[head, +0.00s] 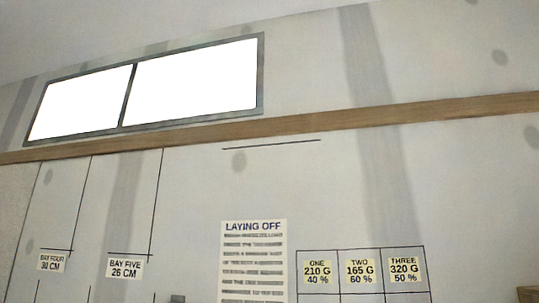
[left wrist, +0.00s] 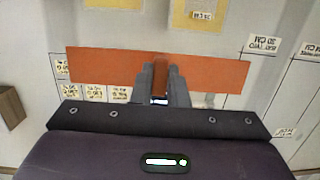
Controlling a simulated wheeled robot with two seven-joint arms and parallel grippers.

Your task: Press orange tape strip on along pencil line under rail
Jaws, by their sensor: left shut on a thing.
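An orange tape strip (left wrist: 105,66) stretches across the left wrist view, its long side crosswise to my gripper. My left gripper (left wrist: 160,92) is shut on a darker orange upright part (left wrist: 161,72) at the strip's middle, between the two grey fingers. I cannot tell whether the strip touches the wall. In the head view the short dark pencil line (head: 271,144) shows bare on the pale wall, just under the wooden rail (head: 300,124), slightly tilted. The strip is not in the head view. My right gripper is in neither view.
A grey-framed window (head: 124,90) sits above the rail. Below are a "LAYING OFF" notice (head: 253,262), a grid of labels (head: 360,272) and bay tags (head: 124,267). A brown block (head: 527,294) is at lower right. The wall around the pencil line is clear.

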